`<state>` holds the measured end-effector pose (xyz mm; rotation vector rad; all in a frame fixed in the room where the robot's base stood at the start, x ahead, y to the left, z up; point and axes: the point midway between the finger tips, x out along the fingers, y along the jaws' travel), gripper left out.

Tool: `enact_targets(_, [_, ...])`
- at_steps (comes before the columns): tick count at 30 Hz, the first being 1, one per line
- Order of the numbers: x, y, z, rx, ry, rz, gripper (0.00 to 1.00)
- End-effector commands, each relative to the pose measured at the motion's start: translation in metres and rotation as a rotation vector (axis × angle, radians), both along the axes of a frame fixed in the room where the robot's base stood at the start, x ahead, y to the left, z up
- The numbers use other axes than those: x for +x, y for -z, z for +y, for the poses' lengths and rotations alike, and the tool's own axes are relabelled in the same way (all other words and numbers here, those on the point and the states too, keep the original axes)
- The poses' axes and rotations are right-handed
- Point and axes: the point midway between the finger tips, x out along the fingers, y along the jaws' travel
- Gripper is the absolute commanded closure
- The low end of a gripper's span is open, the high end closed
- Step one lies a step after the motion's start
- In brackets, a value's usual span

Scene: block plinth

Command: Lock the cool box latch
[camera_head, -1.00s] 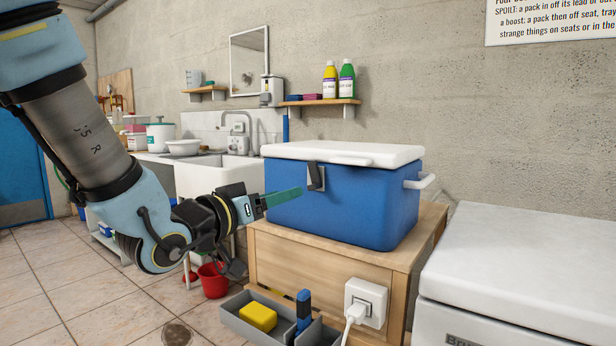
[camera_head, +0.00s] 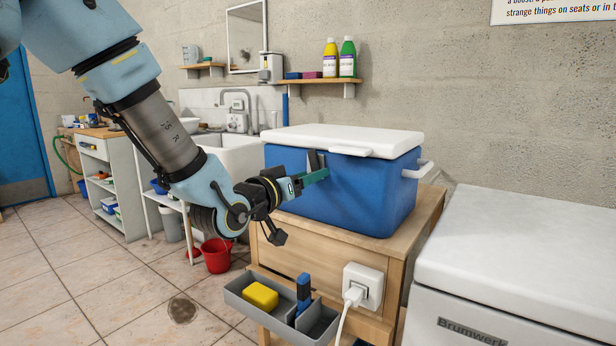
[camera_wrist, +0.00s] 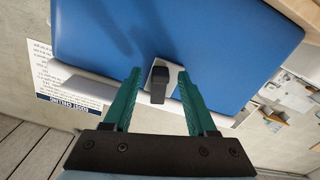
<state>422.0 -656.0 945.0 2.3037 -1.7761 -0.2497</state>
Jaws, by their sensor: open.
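The blue cool box (camera_head: 370,195) with its white lid (camera_head: 345,138) closed stands on a wooden plinth. Its dark and grey latch (camera_head: 314,159) is on the front face just under the lid edge, partly hidden by my gripper in the head view. My gripper (camera_head: 320,176) is open, with its green fingers pointing at the box front by the latch. In the wrist view the latch (camera_wrist: 158,90) shows between the two fingers of my gripper (camera_wrist: 159,75), with a gap on both sides. I cannot tell if the latch is fastened.
The wooden plinth (camera_head: 414,225) has a socket with a white plug (camera_head: 362,287) and a grey tray (camera_head: 262,312) holding a yellow sponge below my gripper. A white freezer (camera_head: 520,250) stands at the right. A red bucket (camera_head: 216,256) is on the floor at the left.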

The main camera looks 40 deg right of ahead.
Motion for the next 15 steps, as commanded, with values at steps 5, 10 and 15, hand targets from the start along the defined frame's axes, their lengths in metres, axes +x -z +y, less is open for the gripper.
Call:
enact_targets(5, [0.0000,0.0001,0.0002,0.000,0.000,0.000,0.47])
enact_targets(10, [0.0001,0.0002,0.0004,0.000,0.000,0.000,0.66])
enact_targets(15, [0.0000,0.0001,0.0004,0.000,0.000,0.000,0.85])
